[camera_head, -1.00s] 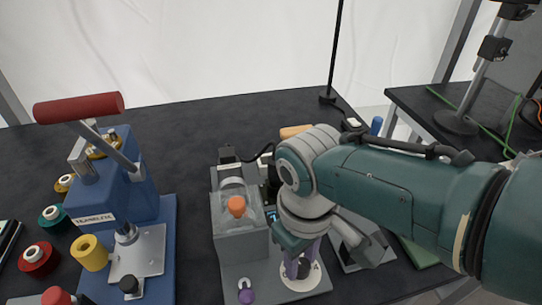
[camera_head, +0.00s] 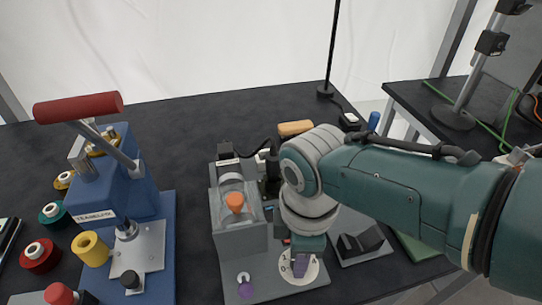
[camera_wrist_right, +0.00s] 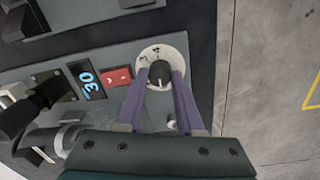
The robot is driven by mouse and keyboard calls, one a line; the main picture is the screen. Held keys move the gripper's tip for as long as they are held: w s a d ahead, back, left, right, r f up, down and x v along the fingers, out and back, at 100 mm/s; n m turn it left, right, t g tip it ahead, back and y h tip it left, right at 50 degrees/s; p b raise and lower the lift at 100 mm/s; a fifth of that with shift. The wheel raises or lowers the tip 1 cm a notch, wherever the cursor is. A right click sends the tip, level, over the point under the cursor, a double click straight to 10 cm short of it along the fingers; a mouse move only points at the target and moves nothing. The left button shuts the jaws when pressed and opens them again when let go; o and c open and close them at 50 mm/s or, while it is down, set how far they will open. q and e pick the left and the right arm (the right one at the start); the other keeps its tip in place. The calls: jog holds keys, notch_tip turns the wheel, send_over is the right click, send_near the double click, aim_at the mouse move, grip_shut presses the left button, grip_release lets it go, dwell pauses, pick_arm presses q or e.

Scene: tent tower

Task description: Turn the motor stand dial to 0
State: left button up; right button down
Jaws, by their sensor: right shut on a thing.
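The motor stand (camera_head: 240,240) is a grey unit at the front middle of the table in the head view. Its dial (camera_head: 314,272) is a white disc at its front right, partly hidden by my gripper. In the right wrist view the dial (camera_wrist_right: 150,53) carries printed numerals and a dark knob (camera_wrist_right: 161,74) with a pale pointer line. My right gripper (camera_head: 300,266) reaches down from above. Its two purple fingers (camera_wrist_right: 162,82) are closed on the knob, one on each side. I cannot tell exactly which number the pointer marks. My left gripper does not show.
A lit blue display (camera_wrist_right: 88,82) and a red switch (camera_wrist_right: 119,76) sit beside the dial. A blue press with a red handle (camera_head: 80,108) stands at left. A dark cradle (camera_head: 360,243) is at right.

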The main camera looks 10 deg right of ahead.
jog(key=shift+n, duration=0.6)
jog(key=c, duration=0.5)
grip_release()
jog(key=shift+c, duration=0.2)
notch_tip(320, 180, up, 10)
jog(key=p, duration=0.6)
jog(key=shift+s, duration=0.2)
jog(key=shift+s+f, duration=0.1)
